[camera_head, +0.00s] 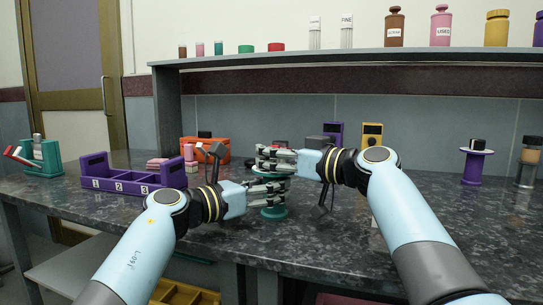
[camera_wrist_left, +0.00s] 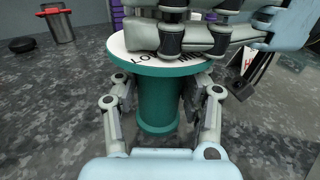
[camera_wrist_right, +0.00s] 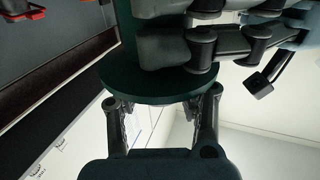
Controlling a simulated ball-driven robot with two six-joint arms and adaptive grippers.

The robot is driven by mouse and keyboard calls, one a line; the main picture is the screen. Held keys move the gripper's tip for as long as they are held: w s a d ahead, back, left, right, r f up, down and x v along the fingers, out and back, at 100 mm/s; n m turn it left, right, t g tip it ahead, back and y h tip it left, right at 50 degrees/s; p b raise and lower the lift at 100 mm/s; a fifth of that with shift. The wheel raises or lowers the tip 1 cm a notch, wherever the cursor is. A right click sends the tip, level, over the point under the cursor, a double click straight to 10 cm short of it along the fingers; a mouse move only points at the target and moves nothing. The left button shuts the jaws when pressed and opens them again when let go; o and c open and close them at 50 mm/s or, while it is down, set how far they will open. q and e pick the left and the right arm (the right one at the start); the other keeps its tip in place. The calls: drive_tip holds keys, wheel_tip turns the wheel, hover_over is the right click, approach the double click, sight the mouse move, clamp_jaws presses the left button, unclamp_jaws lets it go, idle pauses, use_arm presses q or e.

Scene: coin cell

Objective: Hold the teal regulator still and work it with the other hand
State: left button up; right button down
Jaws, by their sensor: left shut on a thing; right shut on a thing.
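The teal regulator stands upright on the dark counter, its round base (camera_head: 274,212) showing below my grippers. In the left wrist view its teal column (camera_wrist_left: 158,100) carries a wide disc with a white, lettered face (camera_wrist_left: 140,38). My left gripper (camera_head: 266,190) is shut on the column, one finger on each side, below the disc. My right gripper (camera_head: 277,158) is shut above the disc, at the regulator's top. The part between its fingers is hidden; in the right wrist view the dark underside of the disc (camera_wrist_right: 150,86) covers it.
A purple tray (camera_head: 135,185) with numbered compartments stands left, beside a teal stand (camera_head: 42,158). An orange box (camera_head: 205,150), a purple block (camera_head: 333,133) and a yellow device (camera_head: 372,135) are behind. A purple spool-shaped stand (camera_head: 473,165) is at right. Counter between is largely clear.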

drive_tip(key=shift+d+m+t+h, duration=0.15)
drive_tip(key=shift+m+t+h, duration=0.25)
drive_tip(key=shift+t, duration=0.1)
drive_tip(key=c, duration=0.8)
unclamp_jaws()
drive_tip(key=shift+o, duration=0.2)
drive_tip(key=v, duration=1.2)
